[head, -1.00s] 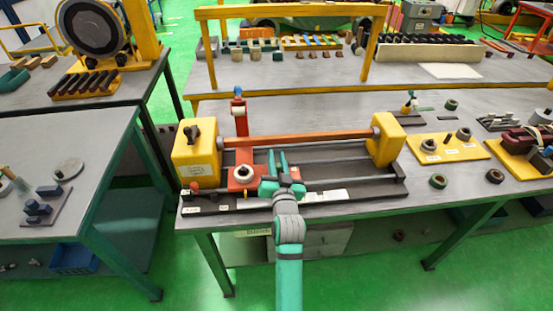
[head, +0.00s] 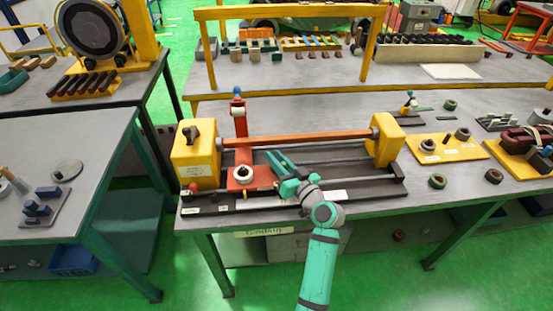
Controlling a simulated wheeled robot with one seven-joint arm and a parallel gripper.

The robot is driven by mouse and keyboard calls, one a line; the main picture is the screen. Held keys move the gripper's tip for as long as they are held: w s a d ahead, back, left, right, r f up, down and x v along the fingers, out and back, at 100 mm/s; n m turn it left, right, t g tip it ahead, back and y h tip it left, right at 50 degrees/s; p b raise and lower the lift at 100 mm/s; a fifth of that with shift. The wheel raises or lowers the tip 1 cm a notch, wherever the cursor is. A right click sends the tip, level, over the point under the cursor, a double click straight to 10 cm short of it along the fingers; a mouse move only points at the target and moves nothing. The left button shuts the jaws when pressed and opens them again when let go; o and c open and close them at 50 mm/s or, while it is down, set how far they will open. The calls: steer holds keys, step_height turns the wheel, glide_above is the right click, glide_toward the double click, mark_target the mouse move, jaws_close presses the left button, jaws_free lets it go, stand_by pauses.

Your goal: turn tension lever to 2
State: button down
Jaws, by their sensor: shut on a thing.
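The winding machine (head: 300,187) stands on the near edge of the middle bench. A short dark red tension lever (head: 262,184) shows at the carriage's right side, beside the dial. My gripper (head: 272,170) is low over the bed, coming from the front right with its fingers pointing left. It is shut on the tension lever; the fingers partly hide the grip. The lever's scale numbers are too small to read.
A yellow headstock (head: 195,158) stands left and a yellow tailstock (head: 386,140) right, with an orange bar (head: 300,138) between them above the bed. A red post (head: 240,118) with a blue top rises behind the carriage. A yellow plate (head: 450,147) with parts lies to the right.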

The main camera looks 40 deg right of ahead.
steer(key=shift+n+y, duration=0.4)
steer(key=shift+y, duration=0.2)
steer(key=c, duration=1.6)
jaws_free()
steer(key=shift+s, duration=0.1)
steer(key=s, duration=1)
steer(key=shift+s, duration=0.35)
steer(key=shift+w, duration=0.1)
